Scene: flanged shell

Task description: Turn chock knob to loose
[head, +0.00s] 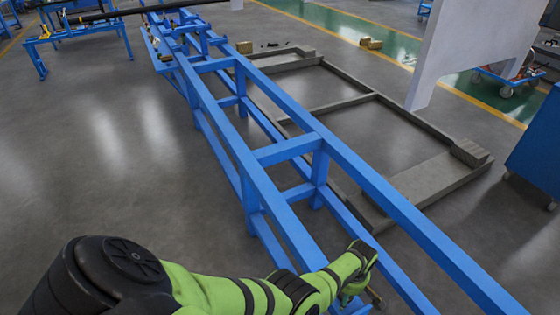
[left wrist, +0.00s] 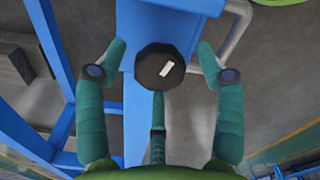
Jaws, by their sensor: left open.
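A black, many-sided knob (left wrist: 160,70) with a short white mark on its face shows in the left wrist view, in front of a blue block (left wrist: 175,20). The white mark lies tilted, right of the knob's centre. My left gripper (left wrist: 160,58) is open, with one green finger on each side of the knob and a visible gap on both sides. I cannot tell how far the fingertips are from the knob in depth. In the head view my green left arm and hand (head: 352,268) reach over the blue frame at the bottom; the knob is not discernible there.
A long blue frame (head: 290,149) with rails and cross members runs away from me. Grey frame pieces (head: 440,178) lie on the floor to its right. A grey bent pipe (left wrist: 240,25) stands beside the blue block.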

